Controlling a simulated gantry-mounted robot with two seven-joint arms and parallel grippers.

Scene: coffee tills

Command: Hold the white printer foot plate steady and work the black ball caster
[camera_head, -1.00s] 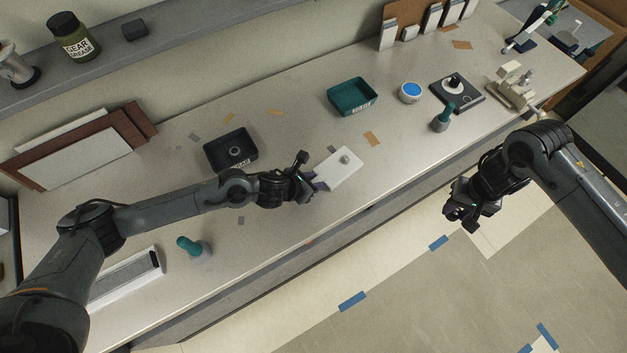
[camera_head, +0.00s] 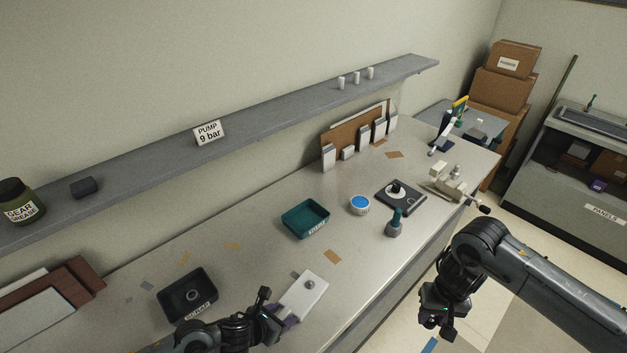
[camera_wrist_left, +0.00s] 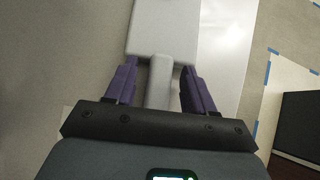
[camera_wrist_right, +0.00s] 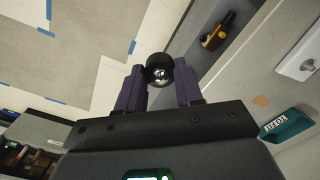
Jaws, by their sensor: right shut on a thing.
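The white foot plate (camera_head: 301,298) lies on the bench near its front edge, with a small round grey fitting on top. My left gripper (camera_head: 279,318) is at its near-left end. In the left wrist view the plate (camera_wrist_left: 165,28) is ahead, and its narrow tab (camera_wrist_left: 161,82) lies between the purple fingers (camera_wrist_left: 160,88), with gaps on both sides. My right gripper (camera_head: 437,320) is out over the floor, right of the bench front. In the right wrist view its fingers (camera_wrist_right: 159,85) are shut on the black ball caster (camera_wrist_right: 158,68), whose shiny ball shows.
On the bench are a black scrap tray (camera_head: 172,306), a teal tray (camera_head: 291,222), a blue-topped tub (camera_head: 359,205), a black square base (camera_head: 412,203) and a teal-handled tool (camera_head: 395,225).

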